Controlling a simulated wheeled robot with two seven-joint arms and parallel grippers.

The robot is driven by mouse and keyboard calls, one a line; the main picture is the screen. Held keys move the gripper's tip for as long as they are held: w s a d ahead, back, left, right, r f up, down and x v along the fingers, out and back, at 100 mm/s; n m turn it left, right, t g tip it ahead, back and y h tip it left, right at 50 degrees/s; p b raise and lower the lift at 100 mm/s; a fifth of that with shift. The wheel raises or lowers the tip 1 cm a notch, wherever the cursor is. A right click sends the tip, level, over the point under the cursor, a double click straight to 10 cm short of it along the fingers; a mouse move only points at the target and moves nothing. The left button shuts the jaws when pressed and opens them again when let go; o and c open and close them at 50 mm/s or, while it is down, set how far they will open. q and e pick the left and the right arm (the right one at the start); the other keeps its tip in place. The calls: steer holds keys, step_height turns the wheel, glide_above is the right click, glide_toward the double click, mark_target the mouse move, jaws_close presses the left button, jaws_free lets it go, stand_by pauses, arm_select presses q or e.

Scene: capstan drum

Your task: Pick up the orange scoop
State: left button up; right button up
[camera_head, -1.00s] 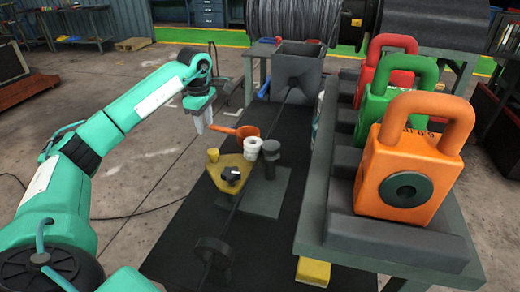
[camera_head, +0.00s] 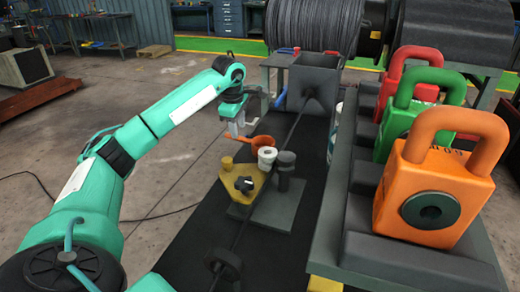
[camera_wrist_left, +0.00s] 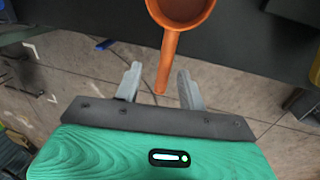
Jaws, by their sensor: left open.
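The orange scoop (camera_head: 261,143) lies near the left edge of the dark bench top in the head view, its handle pointing left past the edge. In the left wrist view its bowl (camera_wrist_left: 181,10) is at the top and its handle reaches down between my fingers. My left gripper (camera_head: 236,130) is open at the handle's end. In the left wrist view my left gripper (camera_wrist_left: 158,84) has one finger on each side of the handle, with gaps showing on both sides. My right gripper is not in view.
A white cup-like roll (camera_head: 267,158), a yellow triangular plate (camera_head: 243,183) and a dark post (camera_head: 286,165) stand near the scoop. A grey hopper (camera_head: 313,80) stands behind. Orange (camera_head: 432,190), green and red padlock-shaped blocks line the right-hand rack. Open floor lies left.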

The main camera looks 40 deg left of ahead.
mark_target(239, 139)
arm_select(q)
step_height(239, 139, down, 4)
steer(key=shift+d+f+p, duration=0.1)
steer(key=shift+p, duration=0.2)
steer(key=shift+w+f, duration=0.15)
steer(key=shift+f, duration=0.35)
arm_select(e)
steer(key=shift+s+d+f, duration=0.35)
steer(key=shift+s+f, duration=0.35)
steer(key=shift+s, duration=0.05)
arm_select(q)
steer(key=shift+c, duration=1.2)
jaws_close()
